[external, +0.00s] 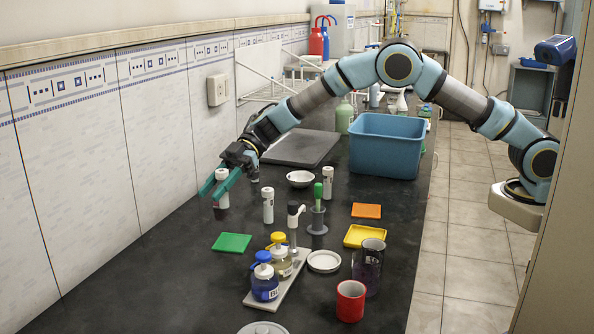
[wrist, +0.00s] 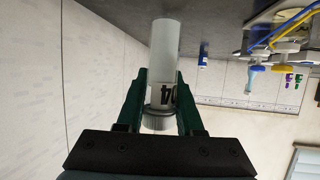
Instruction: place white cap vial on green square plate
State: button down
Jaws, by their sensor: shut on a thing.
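A white vial (external: 222,190) is held between the teal fingers of my gripper (external: 214,188), at the far left of the bench. In the wrist view the white vial (wrist: 165,42) has dark print and a ribbed end between the fingers (wrist: 162,98); the fingers close on it from both sides. The green square plate (external: 232,243) lies flat and empty on the dark bench, nearer the camera than the vial. The vial looks roughly upright in the external view. I cannot tell how high it is above the bench.
Other white vials (external: 268,206) and (external: 328,183) stand to the right. A holder with blue (external: 264,284) and yellow-capped bottles is just right of the plate. Orange (external: 366,211) and yellow plates (external: 365,236), a red mug (external: 350,301) and a blue bin (external: 388,146) are further right.

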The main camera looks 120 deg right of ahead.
aim_at(224, 208)
jog(key=shift+f+p, duration=0.55)
jog(key=shift+f, duration=2.85)
jog(key=shift+f, duration=0.15)
jog(key=c, duration=0.5)
grip_release()
jog(key=shift+c, duration=0.2)
jog(key=b+v, duration=0.2)
jog(key=v, duration=1)
jog(key=shift+r, duration=0.25)
